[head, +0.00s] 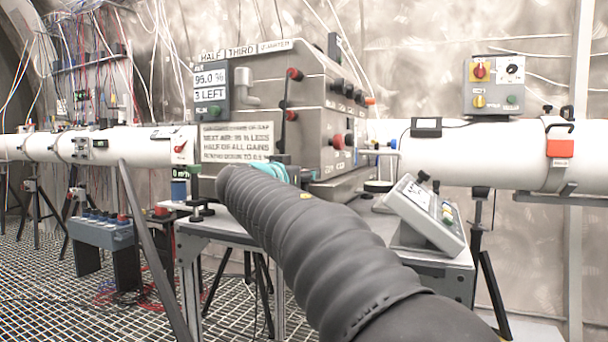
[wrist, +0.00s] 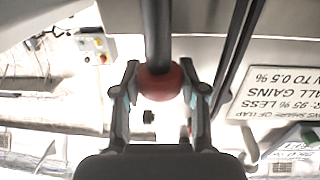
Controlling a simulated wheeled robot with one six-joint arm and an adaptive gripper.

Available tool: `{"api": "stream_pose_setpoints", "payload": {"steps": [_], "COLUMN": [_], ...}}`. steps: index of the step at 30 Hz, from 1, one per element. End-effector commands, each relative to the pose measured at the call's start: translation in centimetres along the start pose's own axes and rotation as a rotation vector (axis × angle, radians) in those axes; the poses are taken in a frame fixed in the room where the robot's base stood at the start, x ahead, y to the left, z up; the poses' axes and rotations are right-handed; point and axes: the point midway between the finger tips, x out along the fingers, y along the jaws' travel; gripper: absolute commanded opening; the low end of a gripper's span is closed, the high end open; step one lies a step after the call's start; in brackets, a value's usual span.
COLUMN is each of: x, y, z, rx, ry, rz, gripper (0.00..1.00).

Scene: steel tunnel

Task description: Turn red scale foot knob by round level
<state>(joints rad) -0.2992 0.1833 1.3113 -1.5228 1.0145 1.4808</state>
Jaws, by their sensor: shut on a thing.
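My gripper (wrist: 160,80) is shut on a red ball-shaped knob (wrist: 160,84) at the end of a dark rod (wrist: 157,30) in the wrist view. One finger lies on each side of the ball. In the head view my black ribbed arm reaches to the front of the grey cabinet (head: 318,110) and hides the held knob; a bit of teal shows at my gripper (head: 285,172). A small round pan-like piece (head: 378,186) is right of my arm. I cannot make out a scale foot or a round level clearly in either view.
A sloped control box (head: 425,215) stands on the bench right of my arm. A thick white pipe (head: 480,160) runs behind. A printed sign (head: 237,141) and display (head: 210,88) are on the cabinet's left. Tripod legs and a blue-grey box (head: 103,232) stand on the grated floor.

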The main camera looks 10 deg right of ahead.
Motion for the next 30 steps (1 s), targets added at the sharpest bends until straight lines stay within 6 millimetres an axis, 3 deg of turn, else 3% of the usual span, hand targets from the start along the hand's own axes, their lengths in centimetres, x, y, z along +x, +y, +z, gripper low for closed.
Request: {"api": "stream_pose_setpoints", "payload": {"steps": [8,30], "x": [0.01,0.03], "y": [-0.11,-0.15], "z": [0.04,-0.30], "rx": [0.000,0.000], "ry": [0.001,0.002], "rz": [0.044,0.468], "gripper": [0.07,0.07]}}
